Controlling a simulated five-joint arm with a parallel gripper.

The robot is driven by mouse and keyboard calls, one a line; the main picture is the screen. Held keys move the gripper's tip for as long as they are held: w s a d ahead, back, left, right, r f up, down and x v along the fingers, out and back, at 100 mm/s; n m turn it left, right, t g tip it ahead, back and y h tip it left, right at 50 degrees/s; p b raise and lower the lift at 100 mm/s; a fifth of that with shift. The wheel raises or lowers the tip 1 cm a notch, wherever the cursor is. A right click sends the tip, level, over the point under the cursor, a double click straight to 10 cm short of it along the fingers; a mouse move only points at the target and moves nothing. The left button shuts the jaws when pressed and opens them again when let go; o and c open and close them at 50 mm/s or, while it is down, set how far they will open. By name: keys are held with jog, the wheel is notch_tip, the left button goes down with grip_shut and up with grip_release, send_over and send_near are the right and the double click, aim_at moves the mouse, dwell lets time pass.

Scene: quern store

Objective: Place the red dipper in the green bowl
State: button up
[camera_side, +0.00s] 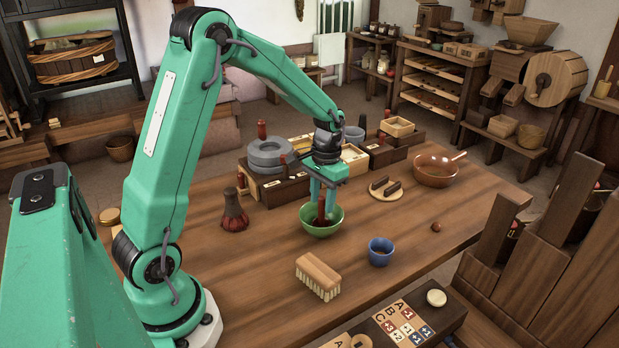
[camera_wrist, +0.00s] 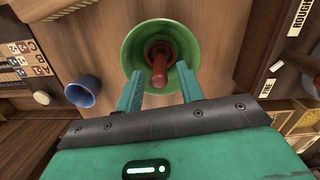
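The green bowl (camera_side: 331,230) stands upright on the table below my gripper, and it also shows in the wrist view (camera_wrist: 136,47). The red dipper (camera_side: 321,208) is inside the bowl with its handle pointing up; in the wrist view its handle (camera_wrist: 159,68) rises from the middle of the bowl. My gripper (camera_side: 323,197) is over the bowl, pointing down. In the wrist view its fingers (camera_wrist: 159,88) are spread, with a gap on each side of the handle. The dipper's lower end is partly hidden by the bowl's wall in the side view.
A blue cup (camera_side: 380,252) stands right of the bowl and a brush (camera_side: 318,277) in front. A brown bowl (camera_side: 437,172) sits at the back right. A grey quern (camera_side: 270,155) and wooden boxes stand behind. A dark red whisk-like thing (camera_side: 234,212) is at left.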

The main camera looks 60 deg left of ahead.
jog(key=r, duration=0.7)
jog(key=shift+w+r, duration=0.1)
jog(key=shift+w, duration=0.15)
dwell(0.3)
jog(key=shift+s+d+r, duration=0.3)
jog(key=shift+s+r, duration=0.05)
jog(key=shift+r, duration=0.2)
jog(key=s+d+r+m+t, duration=0.1)
jog(key=s+d+r+t, duration=0.2)
jog(key=s, duration=0.6)
jog(key=s+d+r+t, duration=0.3)
jog(key=s+d+r, duration=0.2)
jog(key=s+d, duration=0.2)
jog(key=shift+s+r+m, duration=0.3)
jog(key=shift+s+m, duration=0.1)
jog(key=shift+s, duration=0.45)
